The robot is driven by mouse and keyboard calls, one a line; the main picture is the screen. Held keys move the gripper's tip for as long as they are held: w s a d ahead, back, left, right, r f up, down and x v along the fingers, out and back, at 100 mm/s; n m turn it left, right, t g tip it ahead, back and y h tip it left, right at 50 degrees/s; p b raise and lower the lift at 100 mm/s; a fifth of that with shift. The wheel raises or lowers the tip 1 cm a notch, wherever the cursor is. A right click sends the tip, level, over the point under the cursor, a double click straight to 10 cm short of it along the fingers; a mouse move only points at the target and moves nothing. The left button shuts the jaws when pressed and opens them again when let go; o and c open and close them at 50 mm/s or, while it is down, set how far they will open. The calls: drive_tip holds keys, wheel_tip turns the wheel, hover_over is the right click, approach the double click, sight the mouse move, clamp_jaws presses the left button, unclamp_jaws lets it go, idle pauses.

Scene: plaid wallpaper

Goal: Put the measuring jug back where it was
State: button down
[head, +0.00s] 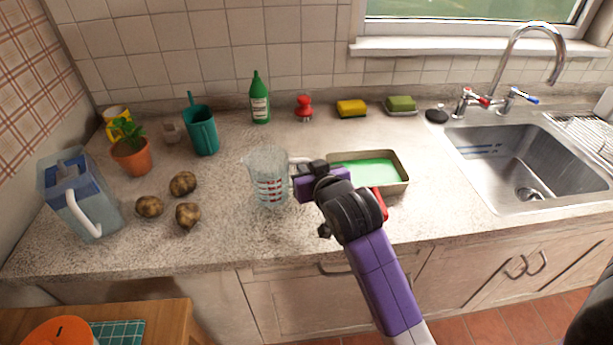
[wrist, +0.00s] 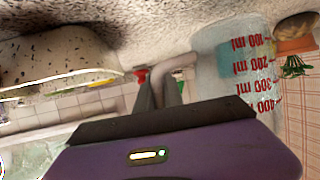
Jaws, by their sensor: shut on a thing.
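The clear measuring jug (head: 268,182) with red markings stands upright at the middle of the counter, left of the baking tin. Its handle points right, toward my gripper (head: 301,172). My gripper is shut on the jug's handle. In the wrist view the jug (wrist: 232,65) is beside the fingers (wrist: 160,92), its pale handle (wrist: 172,65) between them. The jug's base is at or very near the counter; I cannot tell whether it touches. My forearm hides part of the counter to the right.
A baking tin (head: 399,178) with green contents is close right of my gripper; a red thing (head: 380,204) is partly hidden by my arm. Several potatoes (head: 187,215) and a blue water-filter jug (head: 82,195) are left. A green bottle (head: 259,100) stands behind. The sink (head: 520,165) is right.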

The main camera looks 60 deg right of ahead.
drive_tip(key=shift+f, duration=1.25)
drive_tip(key=shift+f, duration=0.15)
drive_tip(key=c, duration=1.5)
unclamp_jaws()
drive_tip(key=shift+o, duration=0.2)
